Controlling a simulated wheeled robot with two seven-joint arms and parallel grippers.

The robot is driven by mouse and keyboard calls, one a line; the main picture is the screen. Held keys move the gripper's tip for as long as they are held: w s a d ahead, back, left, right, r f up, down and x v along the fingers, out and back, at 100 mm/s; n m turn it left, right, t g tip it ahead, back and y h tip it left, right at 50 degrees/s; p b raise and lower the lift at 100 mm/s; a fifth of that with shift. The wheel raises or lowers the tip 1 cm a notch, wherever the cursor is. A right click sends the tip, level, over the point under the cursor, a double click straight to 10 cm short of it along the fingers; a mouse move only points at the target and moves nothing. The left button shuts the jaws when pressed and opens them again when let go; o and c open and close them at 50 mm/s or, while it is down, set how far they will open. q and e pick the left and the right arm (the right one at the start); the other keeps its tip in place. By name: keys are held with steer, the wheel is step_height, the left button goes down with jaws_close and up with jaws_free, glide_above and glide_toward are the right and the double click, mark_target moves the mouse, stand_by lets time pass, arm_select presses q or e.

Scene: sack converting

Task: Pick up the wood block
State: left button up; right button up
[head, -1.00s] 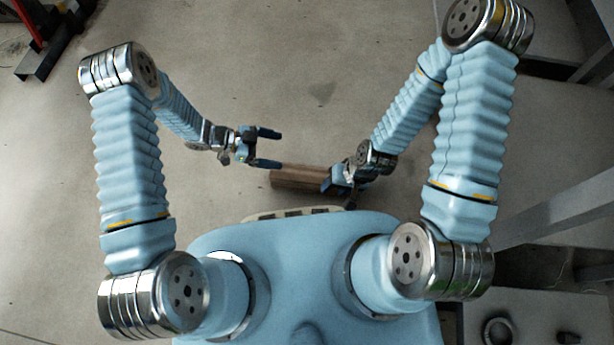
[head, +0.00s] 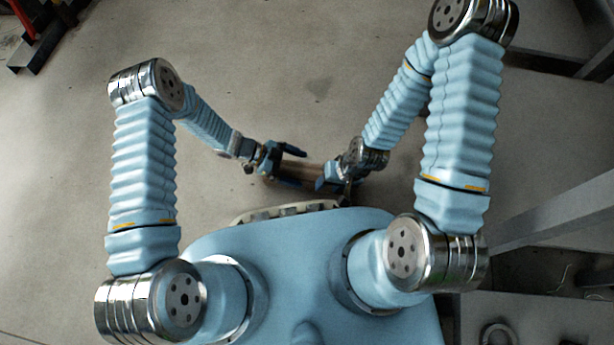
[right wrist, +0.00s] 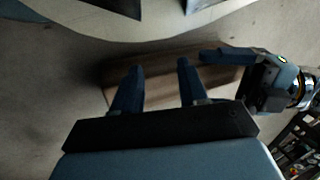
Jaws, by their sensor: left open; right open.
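The wood block (head: 310,170) is a brown bar lying near the floor in front of my body, partly hidden by both grippers in the head view. In the right wrist view the block (right wrist: 156,86) runs across behind the right fingers. My left gripper (head: 301,169) is open, with its fingers at the block's left end, one along each long side. My right gripper (head: 327,177) is open at the block's right end; its two fingers (right wrist: 158,68) show apart over the block. I cannot tell whether any finger touches it. The left gripper (right wrist: 225,55) also shows in the right wrist view.
Grey floor (head: 260,80) lies open beyond the arms. A grey metal frame (head: 550,215) stands at the right, with a surface holding a ring-shaped item (head: 498,335) below it. A red and black stand (head: 25,40) is at the upper left.

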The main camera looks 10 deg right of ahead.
mark_target(308, 174)
arm_select(q)
steer(key=x, duration=0.2)
steer(key=shift+s+d+f, duration=0.1)
steer(key=shift+d+f, duration=0.05)
steer(key=shift+d, duration=0.05)
steer(key=c, duration=1.7)
